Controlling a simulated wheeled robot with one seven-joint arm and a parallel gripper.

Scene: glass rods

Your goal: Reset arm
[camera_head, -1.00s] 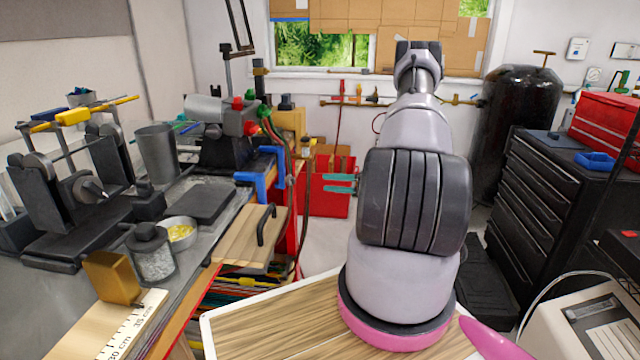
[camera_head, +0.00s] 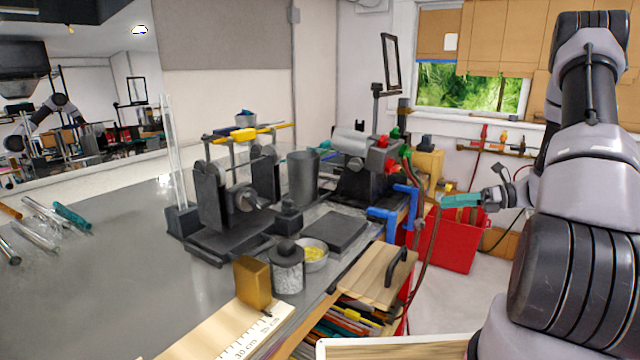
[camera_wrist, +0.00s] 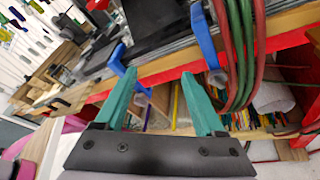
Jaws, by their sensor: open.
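My gripper (camera_head: 447,200) has teal fingers and is held out in the air at the right, past the bench's right edge and in front of the red bin. In the wrist view my gripper (camera_wrist: 160,75) is open, with its two teal fingers apart and nothing between them. My arm (camera_head: 585,150) rises at the right side of the head view and is bent, with its wrist pointing left. Several glass rods (camera_head: 35,236) lie at the far left of the bench, away from my gripper.
The grey bench (camera_head: 120,290) carries a dark lathe-like rig (camera_head: 215,240), a metal cup (camera_head: 303,180) and a brass block (camera_head: 252,282). Blue clamps (camera_head: 385,222) sit at its right edge. Hoses (camera_wrist: 240,60) hang close by my fingers. A red bin (camera_head: 452,240) stands behind.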

